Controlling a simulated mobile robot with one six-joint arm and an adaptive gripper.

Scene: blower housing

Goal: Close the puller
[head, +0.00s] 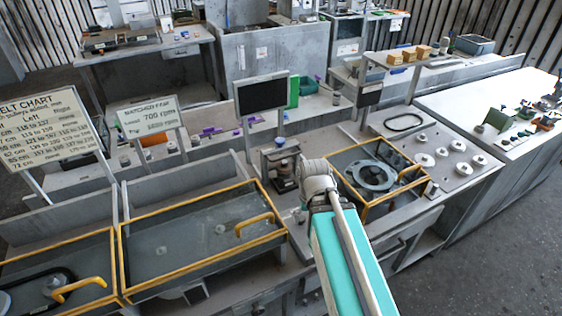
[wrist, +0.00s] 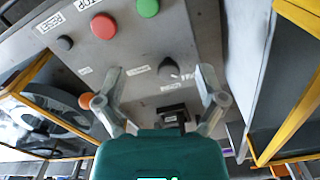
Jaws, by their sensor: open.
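No thing in view is plainly marked as the puller, so I cannot tell which one it is. Several yellow-framed guarded bays stand on the bench in the head view. The right bay (head: 352,204) holds a round grey part (head: 372,176) and has a yellow handle (head: 410,172). The wide middle bay (head: 165,275) has a yellow handle (head: 254,224) at its right. My gripper (wrist: 163,82) is open and empty in the wrist view, with its fingers over a grey control panel (wrist: 145,62). In the head view my own arm hides the fingers.
The panel carries a red button (wrist: 104,26), a green button (wrist: 148,8), a black knob (wrist: 168,68) and a dark switch (wrist: 173,117). A dark screen (head: 262,95) stands behind the bench. A plate with round parts (head: 437,155) lies right of the right bay.

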